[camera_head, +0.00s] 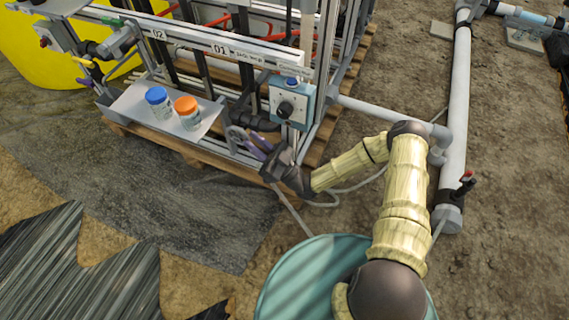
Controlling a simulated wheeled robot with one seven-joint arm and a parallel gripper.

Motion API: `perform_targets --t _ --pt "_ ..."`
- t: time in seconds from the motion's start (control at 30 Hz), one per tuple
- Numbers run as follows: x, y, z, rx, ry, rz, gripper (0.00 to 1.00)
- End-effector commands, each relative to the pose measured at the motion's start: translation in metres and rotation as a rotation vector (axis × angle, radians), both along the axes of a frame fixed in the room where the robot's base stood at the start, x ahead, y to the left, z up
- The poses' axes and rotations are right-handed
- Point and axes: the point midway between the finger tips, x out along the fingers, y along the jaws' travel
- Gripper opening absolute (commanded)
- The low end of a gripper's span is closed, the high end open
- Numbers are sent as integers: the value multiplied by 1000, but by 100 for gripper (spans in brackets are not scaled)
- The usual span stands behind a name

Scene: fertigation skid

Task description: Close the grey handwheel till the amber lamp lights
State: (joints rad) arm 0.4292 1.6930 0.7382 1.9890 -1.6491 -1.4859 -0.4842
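The grey handwheel (236,134) sits low on the front of the skid frame, just right of the small shelf; it is small in view. My gripper (254,143) is at the end of my arm, with its purplish fingers pointing at the handwheel's right side. The fingers are very close to the wheel; I cannot tell whether they touch it or how far apart they are. A blue-grey control box (292,102) with a dark round knob and a blue cap on top is mounted above my gripper. I cannot make out a lit amber lamp.
A shelf (135,108) left of the handwheel holds a blue-lidded jar (159,101) and an orange-lidded jar (187,112). A grey pipe (390,118) runs right from the skid. A teal round container (300,285) stands below my arm. Dark matting (150,205) covers the ground at left.

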Motion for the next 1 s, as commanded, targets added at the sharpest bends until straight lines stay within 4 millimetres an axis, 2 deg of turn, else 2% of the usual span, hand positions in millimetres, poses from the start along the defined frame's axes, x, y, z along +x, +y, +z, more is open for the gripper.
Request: perform_targets --t 0.4,0.6,0.73,1.0 --pt "-24 -60 -53 -1 2 -3 20" --pt "-34 -84 -75 -2 1 -2 20" --pt "-37 -91 -82 0 2 -1 20" --pt "-38 -92 -83 0 1 1 20"
